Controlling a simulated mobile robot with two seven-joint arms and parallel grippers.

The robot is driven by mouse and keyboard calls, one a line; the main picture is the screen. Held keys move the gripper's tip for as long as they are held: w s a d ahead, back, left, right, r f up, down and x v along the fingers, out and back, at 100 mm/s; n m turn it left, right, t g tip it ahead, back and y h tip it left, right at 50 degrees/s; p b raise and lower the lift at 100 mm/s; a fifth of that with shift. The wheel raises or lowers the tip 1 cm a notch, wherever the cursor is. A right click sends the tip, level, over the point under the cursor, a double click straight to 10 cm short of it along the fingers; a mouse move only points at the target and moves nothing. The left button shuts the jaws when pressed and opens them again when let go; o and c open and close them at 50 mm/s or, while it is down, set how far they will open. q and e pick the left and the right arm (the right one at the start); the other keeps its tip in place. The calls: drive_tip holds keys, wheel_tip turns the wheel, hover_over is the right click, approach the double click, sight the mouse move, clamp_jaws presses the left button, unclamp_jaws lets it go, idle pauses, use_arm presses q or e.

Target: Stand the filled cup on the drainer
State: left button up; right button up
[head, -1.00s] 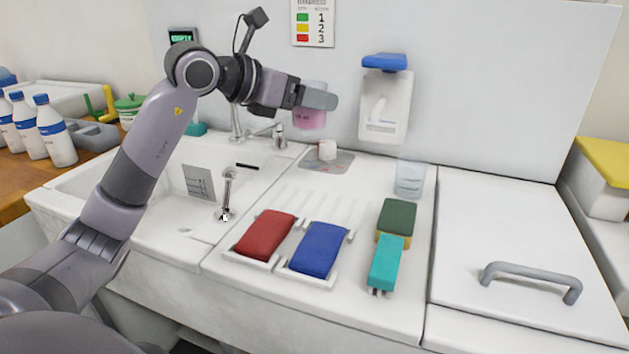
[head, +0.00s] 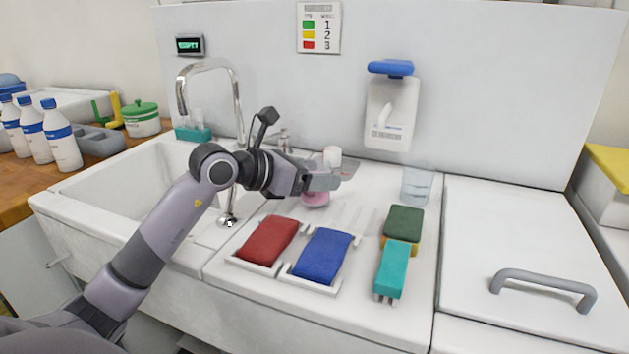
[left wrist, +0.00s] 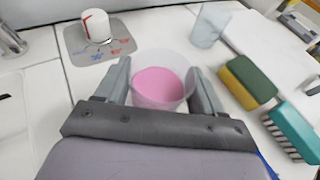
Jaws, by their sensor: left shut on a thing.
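The clear cup with pink liquid (left wrist: 158,84) is upright between the two fingers of my left gripper (left wrist: 161,88) in the left wrist view. In the head view my left gripper (head: 322,181) is shut on this cup (head: 316,199) and hides most of it. The cup is low over the back left part of the drainer (head: 352,217), a white ribbed surface right of the sink. I cannot tell whether its base touches the surface. My right gripper is not in view.
A red cloth (head: 268,240) and a blue cloth (head: 322,254) lie in front on the drainer. A green sponge (head: 403,222), a teal brush (head: 392,270) and an empty clear cup (head: 417,185) stand to the right. A white knob (left wrist: 96,27) is behind, beside the tap.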

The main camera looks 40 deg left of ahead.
use_arm(q)
drive_tip(key=shift+f, duration=0.6)
drive_tip(key=shift+f, duration=0.1)
drive_tip(key=o, duration=1.1)
drive_tip(key=shift+s+a+r, duration=0.15)
drive_tip(key=shift+s+r, duration=0.05)
drive_tip(key=shift+s, duration=0.1)
drive_tip(key=b+v, duration=0.1)
drive_tip(key=v, duration=0.9)
drive_tip(key=shift+b, duration=0.35)
drive_tip(key=shift+s+a+r, duration=0.2)
drive_tip(key=shift+s+r, duration=0.05)
drive_tip(key=shift+s, duration=0.35)
